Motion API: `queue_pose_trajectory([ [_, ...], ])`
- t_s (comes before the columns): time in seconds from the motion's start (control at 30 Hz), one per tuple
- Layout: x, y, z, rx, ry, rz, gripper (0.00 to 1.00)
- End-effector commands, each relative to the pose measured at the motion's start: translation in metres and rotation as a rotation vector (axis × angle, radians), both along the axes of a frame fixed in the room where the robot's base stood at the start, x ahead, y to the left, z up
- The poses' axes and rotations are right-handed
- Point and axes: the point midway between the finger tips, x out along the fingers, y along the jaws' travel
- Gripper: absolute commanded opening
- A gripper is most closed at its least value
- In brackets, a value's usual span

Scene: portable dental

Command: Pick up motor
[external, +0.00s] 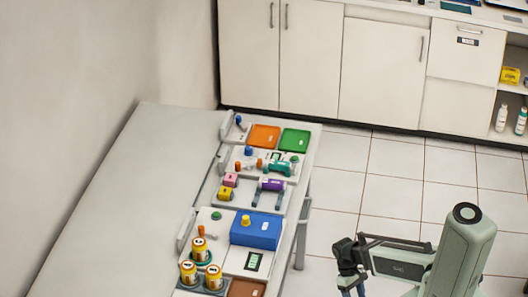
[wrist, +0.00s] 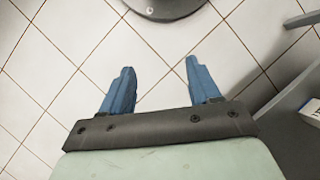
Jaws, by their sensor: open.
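My gripper (external: 351,287) hangs over the tiled floor, to the right of the bench. In the wrist view its two blue fingers (wrist: 159,75) are apart with only floor tiles between them. I cannot tell for sure which item is the motor. Candidates on the bench are a purple cylinder (external: 271,184) lying across blue supports and a teal cylindrical part (external: 277,168) behind it. Both are well away from my gripper, up and to its left. Neither shows in the wrist view.
The long bench (external: 120,185) holds an orange tray (external: 263,136), a green tray (external: 294,140), a blue box (external: 256,231) and several yellow-banded cylinders (external: 199,250). Cabinets (external: 380,70) line the back. Floor between is clear.

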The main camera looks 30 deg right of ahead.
Motion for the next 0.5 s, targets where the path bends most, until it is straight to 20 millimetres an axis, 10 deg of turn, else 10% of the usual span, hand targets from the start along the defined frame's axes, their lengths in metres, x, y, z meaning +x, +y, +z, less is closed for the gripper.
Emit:
queue_pose_trajectory([
  [0.5, 0.138, -0.009, 0.109, 0.046, -0.098, 0.145, 0.62],
])
